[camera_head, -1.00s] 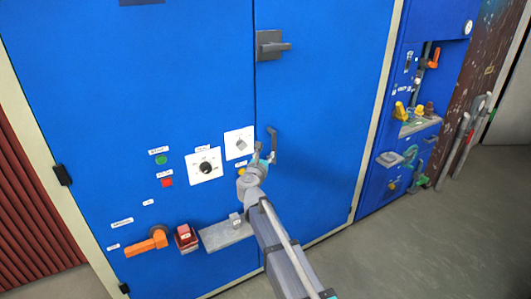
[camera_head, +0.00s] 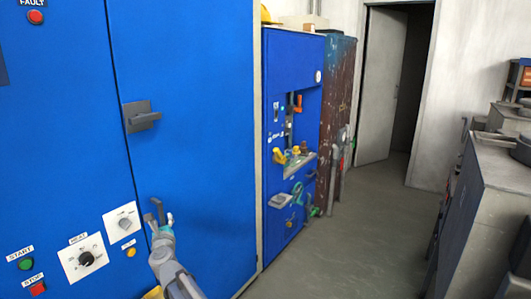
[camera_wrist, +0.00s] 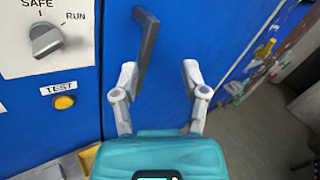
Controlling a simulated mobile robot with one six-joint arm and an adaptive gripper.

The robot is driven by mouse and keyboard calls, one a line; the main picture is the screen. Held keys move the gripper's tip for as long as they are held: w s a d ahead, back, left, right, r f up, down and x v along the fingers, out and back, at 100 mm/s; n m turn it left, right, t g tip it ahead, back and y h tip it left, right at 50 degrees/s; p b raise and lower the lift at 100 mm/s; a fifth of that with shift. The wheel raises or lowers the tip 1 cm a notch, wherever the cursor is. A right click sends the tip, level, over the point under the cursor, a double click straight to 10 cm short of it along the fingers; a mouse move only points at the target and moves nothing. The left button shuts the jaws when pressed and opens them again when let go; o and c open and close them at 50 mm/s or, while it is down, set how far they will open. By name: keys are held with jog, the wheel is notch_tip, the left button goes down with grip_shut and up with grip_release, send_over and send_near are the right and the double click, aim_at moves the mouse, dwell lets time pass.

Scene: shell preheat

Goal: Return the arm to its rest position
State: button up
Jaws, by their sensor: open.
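My gripper (camera_head: 160,222) is open and empty in front of the blue cabinet (camera_head: 190,120), at the end of my extended arm. In the wrist view its two fingers (camera_wrist: 159,84) are spread apart. A dark bent lever handle (camera_wrist: 145,45) on the cabinet door shows just beyond them, its lower end appearing between the fingers. I cannot tell whether a finger touches it. No separate rest cradle is visible.
Left of the gripper are the SAFE/RUN selector (camera_wrist: 46,40), the yellow TEST button (camera_wrist: 64,102) and the heat dial (camera_head: 87,258). A door latch (camera_head: 141,117) sits above. Grey floor (camera_head: 365,240) is open at right, before a grey bench (camera_head: 490,215).

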jog(key=s+d+f+n+g+p, duration=0.25)
jog(key=d+n+g, duration=0.25)
jog(key=d+n, duration=0.7)
jog(key=s+d+f+n+g+p, duration=0.25)
jog(key=d+f+n+g, duration=0.2)
jog(key=d+n, duration=0.7)
jog(key=s+d+f+n+g+h+p, duration=0.1)
jog(key=s+d+g+h, duration=0.1)
jog(key=s+d, duration=0.3)
jog(key=s+d+n+g+h+p, duration=0.2)
jog(key=s+d, duration=0.3)
jog(key=d, duration=0.8)
jog(key=s+d+f+n+g+h+p, duration=0.1)
jog(key=s+d+g, duration=0.3)
jog(key=d, duration=0.6)
jog(key=shift+s+f+h, duration=0.35)
jog(key=shift+s+h, duration=0.45)
